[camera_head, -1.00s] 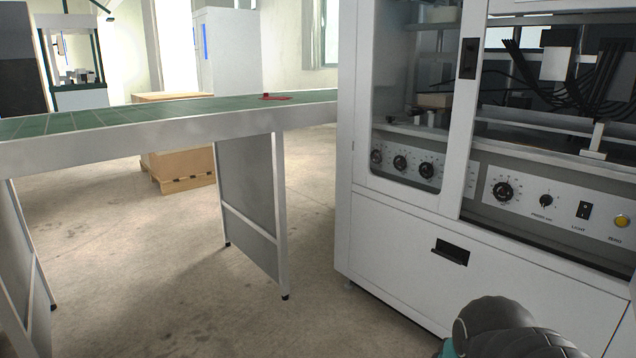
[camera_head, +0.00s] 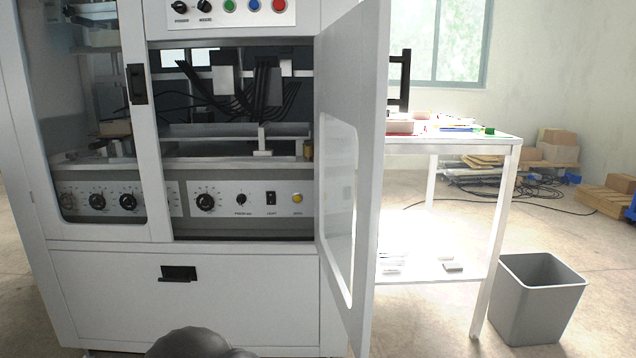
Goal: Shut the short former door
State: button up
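The box former (camera_head: 110,285) is a white cabinet machine at the left and centre. Its right-hand door (camera_head: 353,100), white with a small window, stands wide open and swings out toward me, seen nearly edge-on. The opening behind it shows black cables, a rail and a dial panel (camera_head: 255,200). The left door (camera_head: 137,140), with a glass pane and a dark handle (camera_head: 136,84), is closed. A lower panel with a black handle (camera_head: 178,273) is closed. A dark rounded part of my arm shows at the bottom edge. My gripper is not in view.
A white table (camera_head: 455,140) with small items stands behind the open door on the right. A grey bin (camera_head: 537,298) stands on the floor at the right. Boxes (camera_head: 557,146) and cables lie by the back wall. Some floor is free at the lower right.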

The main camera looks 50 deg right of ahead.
aim_at(352, 58)
jog(key=u, duration=1.6)
jog(key=k, duration=1.1)
jog(key=z, duration=2.35)
